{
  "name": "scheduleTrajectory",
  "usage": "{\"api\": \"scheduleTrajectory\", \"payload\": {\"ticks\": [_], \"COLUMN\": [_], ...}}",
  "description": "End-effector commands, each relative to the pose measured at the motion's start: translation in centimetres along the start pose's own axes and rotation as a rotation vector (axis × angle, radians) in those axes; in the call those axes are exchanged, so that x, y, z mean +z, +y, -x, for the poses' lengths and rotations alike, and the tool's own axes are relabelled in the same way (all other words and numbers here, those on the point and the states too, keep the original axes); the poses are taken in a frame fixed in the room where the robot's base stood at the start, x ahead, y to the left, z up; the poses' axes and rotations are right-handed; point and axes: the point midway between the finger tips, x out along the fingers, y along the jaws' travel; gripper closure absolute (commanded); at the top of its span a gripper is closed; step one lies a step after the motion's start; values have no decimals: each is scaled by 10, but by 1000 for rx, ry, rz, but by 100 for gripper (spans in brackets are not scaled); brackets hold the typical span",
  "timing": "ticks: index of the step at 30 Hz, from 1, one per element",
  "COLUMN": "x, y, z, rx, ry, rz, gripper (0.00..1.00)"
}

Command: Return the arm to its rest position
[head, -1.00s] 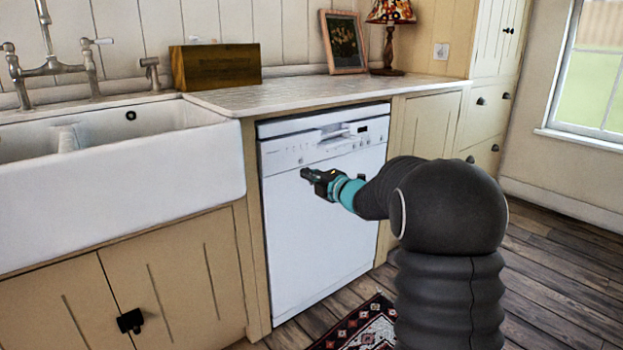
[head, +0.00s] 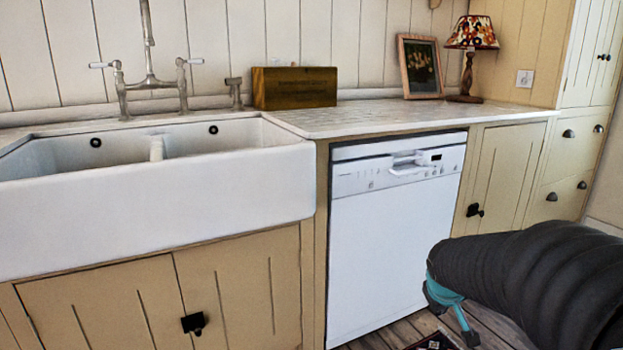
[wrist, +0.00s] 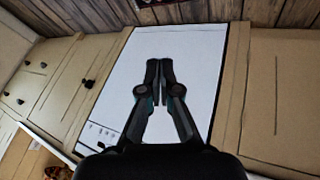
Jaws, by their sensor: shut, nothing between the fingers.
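My gripper (wrist: 159,70) shows in the wrist view with its two dark fingers together and nothing between them. The front of the white dishwasher (wrist: 185,60) fills the view behind it; I cannot tell the distance. In the head view my dark, sleeved arm enters from the right edge, bent low in front of the cabinets, with a teal part at its left end. My fingertips are not clearly visible there.
The dishwasher is closed in the head view (head: 390,250). A white double sink (head: 160,215) is at left. The countertop (head: 380,117) holds a wooden box (head: 294,88), a framed picture (head: 420,66) and a lamp (head: 471,35). A patterned rug (head: 432,342) shows at the bottom.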

Motion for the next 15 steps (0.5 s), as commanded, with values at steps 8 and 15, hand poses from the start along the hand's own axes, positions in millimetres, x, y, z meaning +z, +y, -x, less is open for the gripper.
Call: {"api": "scheduleTrajectory", "payload": {"ticks": [8, 15], "x": [90, 136], "y": [-62, -103], "z": [85, 142], "rx": [-132, -225], "ry": [-169, -163], "rz": [-232, -295], "gripper": [100, 100]}}
